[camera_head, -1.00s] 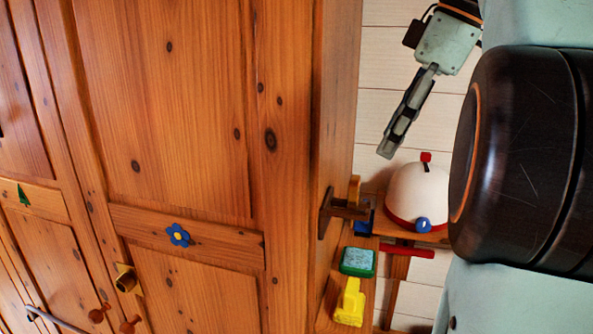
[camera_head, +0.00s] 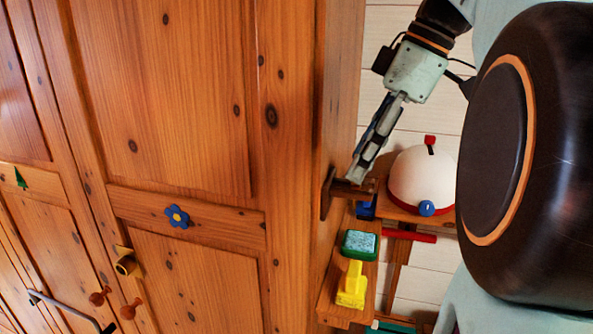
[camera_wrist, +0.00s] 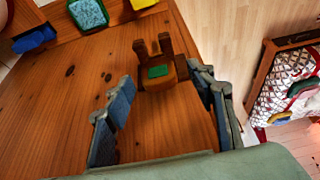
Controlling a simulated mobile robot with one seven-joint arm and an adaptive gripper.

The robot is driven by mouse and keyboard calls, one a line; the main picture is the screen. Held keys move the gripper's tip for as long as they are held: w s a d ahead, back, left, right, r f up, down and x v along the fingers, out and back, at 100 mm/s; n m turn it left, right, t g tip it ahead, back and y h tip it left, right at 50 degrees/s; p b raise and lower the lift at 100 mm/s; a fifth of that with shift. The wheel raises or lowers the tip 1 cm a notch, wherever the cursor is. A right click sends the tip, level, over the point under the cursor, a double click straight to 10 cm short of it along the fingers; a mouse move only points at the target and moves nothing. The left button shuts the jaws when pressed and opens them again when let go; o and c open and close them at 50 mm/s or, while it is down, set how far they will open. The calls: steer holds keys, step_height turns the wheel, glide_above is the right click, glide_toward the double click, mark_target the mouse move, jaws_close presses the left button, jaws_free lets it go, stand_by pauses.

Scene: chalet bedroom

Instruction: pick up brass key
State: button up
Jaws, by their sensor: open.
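I cannot make out a brass key for certain in either view. A brass-coloured fitting (camera_head: 127,262) sticks out of the wooden cabinet front at the lower left of the head view; whether it is a key is unclear. My gripper (camera_head: 358,176) reaches down beside the cabinet's side, far to the right of that fitting. In the wrist view my gripper (camera_wrist: 163,82) is open, its blue-grey fingers wide apart with nothing held. A small wooden chair-like piece with a green patch (camera_wrist: 158,70) stands on a wooden surface beyond and between the fingertips.
The wooden cabinet (camera_head: 165,110) fills the left. Near my gripper are a white dome (camera_head: 420,175) with a red rim, a green box (camera_head: 360,244) and a yellow toy (camera_head: 351,287). A patterned cloth (camera_wrist: 285,85) lies at the right in the wrist view.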

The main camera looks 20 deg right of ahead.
steer(key=shift+x, duration=1)
steer(key=c, duration=1.3)
steer(key=shift+o, duration=0.2)
steer(key=shift+r+p, duration=0.75)
steer(key=shift+r, duration=4.25)
